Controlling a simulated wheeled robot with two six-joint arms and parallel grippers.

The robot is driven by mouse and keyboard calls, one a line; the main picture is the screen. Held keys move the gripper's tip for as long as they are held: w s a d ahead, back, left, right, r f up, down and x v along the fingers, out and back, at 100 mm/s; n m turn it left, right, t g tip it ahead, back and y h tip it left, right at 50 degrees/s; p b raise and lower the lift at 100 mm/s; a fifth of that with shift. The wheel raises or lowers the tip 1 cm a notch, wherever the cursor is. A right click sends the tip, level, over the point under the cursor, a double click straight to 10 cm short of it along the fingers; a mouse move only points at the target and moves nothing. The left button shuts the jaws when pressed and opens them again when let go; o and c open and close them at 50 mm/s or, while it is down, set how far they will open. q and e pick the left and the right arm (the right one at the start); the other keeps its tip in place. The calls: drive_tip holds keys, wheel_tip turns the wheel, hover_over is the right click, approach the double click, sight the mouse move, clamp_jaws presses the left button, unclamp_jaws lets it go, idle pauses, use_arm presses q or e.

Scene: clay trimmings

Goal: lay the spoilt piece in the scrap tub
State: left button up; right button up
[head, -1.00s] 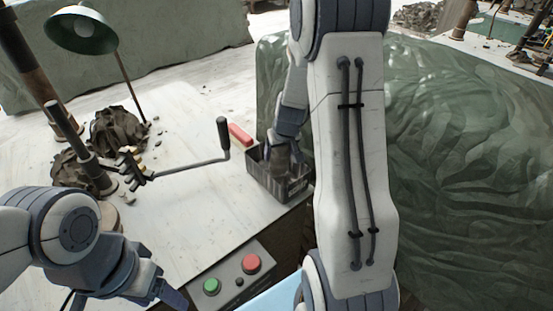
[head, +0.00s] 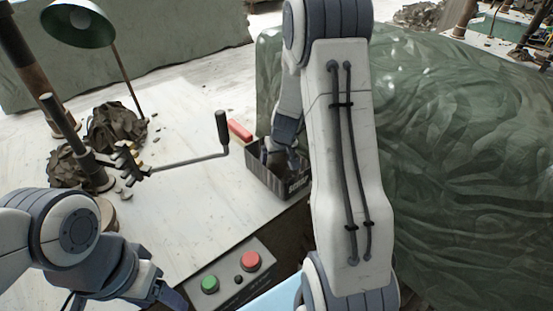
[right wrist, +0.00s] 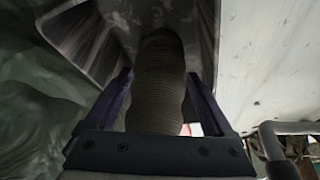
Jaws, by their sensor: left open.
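The scrap tub (head: 294,187) is a dark grey open box at the right edge of the pale worktop in the head view. Its wall fills the upper left of the right wrist view (right wrist: 92,42). My right gripper (right wrist: 160,82) points down into the tub's mouth, its two fingers against the sides of a grey-brown, ridged, roughly cylindrical clay piece (right wrist: 158,70). Whether the piece touches the tub floor is hidden. In the head view my right gripper (head: 281,150) partly covers the tub's inside. My left gripper (head: 168,297) is open and empty at the lower left, partly cut off.
A black-handled crank (head: 222,132) reaches across the worktop left of the tub. A red block (head: 240,130) lies behind the tub. A button box (head: 230,278) sits in front. A green sheet-covered mass (head: 450,170) stands right.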

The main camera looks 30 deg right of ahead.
drive_tip(key=shift+r, duration=0.25)
drive_tip(key=p+v, duration=0.4)
drive_tip(key=v, duration=0.8)
drive_tip(key=s+a+r+n+g+y, duration=0.1)
drive_tip(key=s+a+r+n, duration=0.15)
drive_tip(key=a, duration=0.75)
drive_tip(key=s+a+r+n+g+y, duration=0.15)
drive_tip(key=s+a, duration=0.25)
drive_tip(key=a, duration=0.5)
drive_tip(key=s+a+n+g, duration=0.1)
drive_tip(key=s+a+n, duration=0.2)
drive_tip(key=s, duration=0.5)
drive_tip(key=s+a+n+g, duration=0.1)
drive_tip(key=s+a+n, duration=0.2)
drive_tip(key=s+a, duration=0.3)
drive_tip(key=s+r, duration=0.1)
drive_tip(key=s, duration=0.2)
drive_tip(key=shift+s, duration=0.25)
